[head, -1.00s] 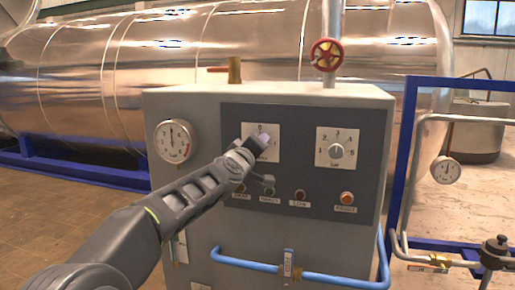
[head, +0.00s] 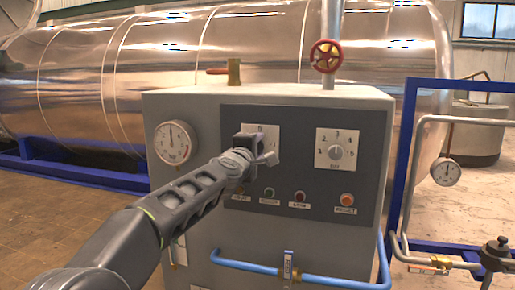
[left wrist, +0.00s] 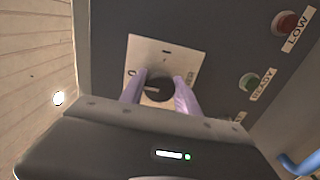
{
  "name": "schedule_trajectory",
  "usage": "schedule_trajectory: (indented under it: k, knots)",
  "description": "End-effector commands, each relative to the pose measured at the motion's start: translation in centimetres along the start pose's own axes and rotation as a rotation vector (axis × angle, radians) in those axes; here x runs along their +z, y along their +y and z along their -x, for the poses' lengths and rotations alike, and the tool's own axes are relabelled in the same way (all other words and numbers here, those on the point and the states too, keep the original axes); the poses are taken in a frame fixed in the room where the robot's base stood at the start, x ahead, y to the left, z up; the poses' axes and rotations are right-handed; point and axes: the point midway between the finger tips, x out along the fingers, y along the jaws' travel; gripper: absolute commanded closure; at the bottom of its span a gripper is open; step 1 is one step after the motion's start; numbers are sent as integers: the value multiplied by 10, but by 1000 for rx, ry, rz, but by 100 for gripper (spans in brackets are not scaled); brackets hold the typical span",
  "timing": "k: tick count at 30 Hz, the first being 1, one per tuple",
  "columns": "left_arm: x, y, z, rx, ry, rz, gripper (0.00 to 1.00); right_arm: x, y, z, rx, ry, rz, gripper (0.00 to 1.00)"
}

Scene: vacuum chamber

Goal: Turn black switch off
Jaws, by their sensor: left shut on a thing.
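The black switch (left wrist: 158,88) is a round dark knob on a white square plate (left wrist: 150,50) on the panel, seen in the left wrist view. My left gripper (left wrist: 160,92) has its two pale fingers on either side of the knob and is shut on it. In the head view the left gripper (head: 256,152) is in front of the left plate (head: 271,132) and hides the knob and much of the plate. The plate's markings are only partly readable, so the switch's setting is unclear. My right gripper is not in view.
The grey control box (head: 185,105) carries a second knob (head: 335,152) on the right, a gauge (head: 173,142) on the left and a row of lamps below, including an orange one (head: 347,199). A blue pipe (head: 330,279) runs along the lower front.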

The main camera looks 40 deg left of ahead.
Motion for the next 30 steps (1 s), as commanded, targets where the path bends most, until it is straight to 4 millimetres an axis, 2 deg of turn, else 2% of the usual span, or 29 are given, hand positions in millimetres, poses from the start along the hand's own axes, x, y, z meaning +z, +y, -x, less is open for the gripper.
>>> schedule_trajectory:
  k: [12,13,20,30]
  knots:
    - [0,-1,0,-2,0,12,100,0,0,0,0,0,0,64]
    - [0,-1,0,-2,0,12,60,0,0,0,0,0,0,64]
    - [0,-1,0,-1,0,10,42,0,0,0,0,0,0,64]
    - [0,0,3,0,0,10,42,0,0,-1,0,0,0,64]
